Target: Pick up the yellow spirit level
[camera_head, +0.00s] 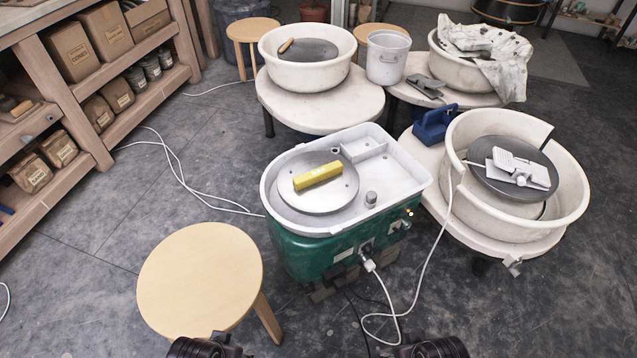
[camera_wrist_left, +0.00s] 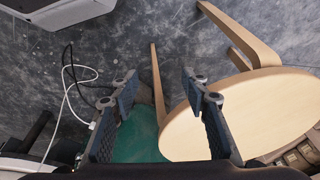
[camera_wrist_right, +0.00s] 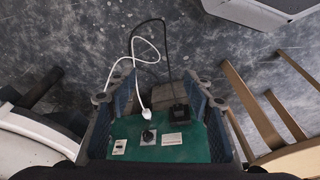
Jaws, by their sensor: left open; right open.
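The yellow spirit level (camera_head: 317,176) lies on the round grey wheel head (camera_head: 318,199) of the green pottery wheel (camera_head: 313,253), inside its pale splash tray. In the head view only dark parts of my arms show at the bottom edge, well in front of the wheel. My left gripper (camera_wrist_left: 160,90) is open and empty in the left wrist view, above the floor by the wooden stool. My right gripper (camera_wrist_right: 158,95) is open and empty in the right wrist view, facing the wheel's green front. The level does not show in either wrist view.
A round wooden stool (camera_head: 200,279) stands close at the front left of the green wheel. A white wheel with a pedal on it (camera_head: 515,168) stands at the right. White cables (camera_head: 388,305) hang to the floor. Shelves (camera_head: 90,75) line the left.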

